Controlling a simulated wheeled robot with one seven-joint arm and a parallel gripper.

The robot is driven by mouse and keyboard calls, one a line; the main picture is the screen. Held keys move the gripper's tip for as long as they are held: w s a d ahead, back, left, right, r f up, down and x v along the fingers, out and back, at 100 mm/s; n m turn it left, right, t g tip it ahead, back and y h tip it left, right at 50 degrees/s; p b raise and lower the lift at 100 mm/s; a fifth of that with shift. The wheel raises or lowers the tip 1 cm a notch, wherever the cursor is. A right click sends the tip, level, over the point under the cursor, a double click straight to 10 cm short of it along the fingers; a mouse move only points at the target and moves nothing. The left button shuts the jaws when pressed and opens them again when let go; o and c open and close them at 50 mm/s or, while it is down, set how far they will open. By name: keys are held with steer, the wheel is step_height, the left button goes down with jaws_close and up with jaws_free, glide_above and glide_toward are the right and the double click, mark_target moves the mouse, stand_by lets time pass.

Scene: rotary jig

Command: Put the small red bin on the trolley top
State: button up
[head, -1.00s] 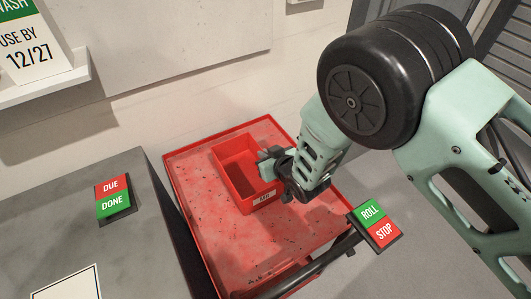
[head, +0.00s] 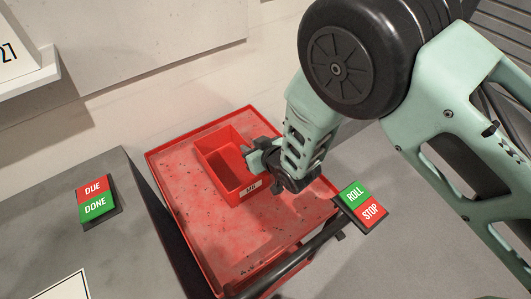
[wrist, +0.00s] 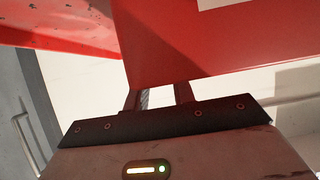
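The small red bin (head: 222,172) is an open box with a white label on its front face. It is over the red trolley top (head: 215,235), towards its back. I cannot tell whether its base touches the surface. My gripper (head: 258,160) is at the bin's right side, with its fingers close together on that side. In the wrist view the bin's red face (wrist: 215,45) fills the upper part and hides the fingertips. The gripper's two dark fingers (wrist: 163,97) run up behind the bin's edge.
A grey counter (head: 50,215) with a red-and-green DUE/DONE sign (head: 97,202) stands left of the trolley. A ROLL/STOP sign (head: 361,204) sits by the trolley's dark handle (head: 300,255). A pale wall is close behind. Much of the trolley top's front is clear.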

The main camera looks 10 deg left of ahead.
steer(key=b+v, duration=0.2)
steer(key=v, duration=0.8)
steer(key=shift+s+d+r, duration=0.1)
steer(key=s+d+r+m+g+h, duration=0.1)
steer(key=s+d+r+g+h, duration=0.3)
steer(key=s+d+r, duration=0.4)
steer(key=s+d+r+m+g+h, duration=0.1)
steer(key=s+d+r+g+h, duration=0.2)
steer(key=s+d+r, duration=0.5)
steer(key=s+d+h, duration=0.1)
steer(key=s+d, duration=0.1)
steer(key=d, duration=0.5)
steer(key=shift+r+g+h, duration=0.35)
steer(key=shift+g+h, duration=0.05)
steer(key=shift+d, duration=0.1)
